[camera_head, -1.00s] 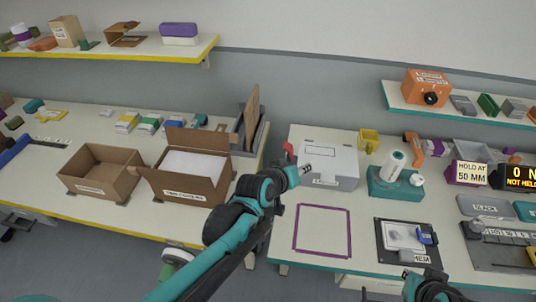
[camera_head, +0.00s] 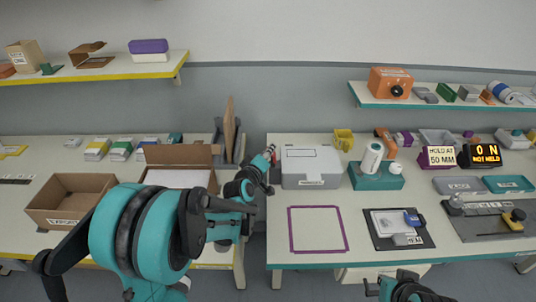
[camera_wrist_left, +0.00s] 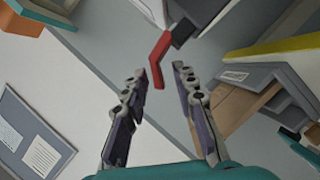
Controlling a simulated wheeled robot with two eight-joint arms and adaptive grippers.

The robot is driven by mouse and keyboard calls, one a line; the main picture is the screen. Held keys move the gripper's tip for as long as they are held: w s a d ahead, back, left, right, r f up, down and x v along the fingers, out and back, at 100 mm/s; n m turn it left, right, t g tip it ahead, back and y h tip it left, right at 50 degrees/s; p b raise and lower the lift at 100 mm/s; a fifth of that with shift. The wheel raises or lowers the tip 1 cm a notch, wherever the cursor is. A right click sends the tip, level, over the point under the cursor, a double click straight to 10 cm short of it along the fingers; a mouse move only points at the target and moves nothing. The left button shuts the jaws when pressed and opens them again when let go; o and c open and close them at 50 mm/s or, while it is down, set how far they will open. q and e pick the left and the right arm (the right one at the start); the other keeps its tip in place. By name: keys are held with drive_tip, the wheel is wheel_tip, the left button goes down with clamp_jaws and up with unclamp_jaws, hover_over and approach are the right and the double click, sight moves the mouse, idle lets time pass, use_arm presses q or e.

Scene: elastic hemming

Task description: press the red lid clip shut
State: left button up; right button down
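The red lid clip (camera_wrist_left: 158,58) is a bent red bar in the left wrist view, just beyond the gap between my left fingertips. In the head view only a small red patch of it (camera_head: 272,154) shows at the left side of the light grey lidded box (camera_head: 312,167). The box lid lies flat. My left gripper (camera_wrist_left: 161,75) is open and empty, with its fingers apart; no contact with the clip is clear. It also shows beside the box's left side in the head view (camera_head: 264,168). My right gripper (camera_head: 405,288) is at the bottom edge, its fingers unclear.
Open cardboard boxes (camera_head: 70,200) stand on the left table, with a grey bin (camera_head: 229,140) at its right end. A gap separates the tables. A purple square outline (camera_head: 318,251) marks bare table before the box. A teal spool stand (camera_head: 376,178) is at its right.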

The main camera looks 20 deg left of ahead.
use_arm(q)
drive_tip(key=shift+w+f, duration=0.1)
drive_tip(key=shift+w, duration=0.4)
clamp_jaws()
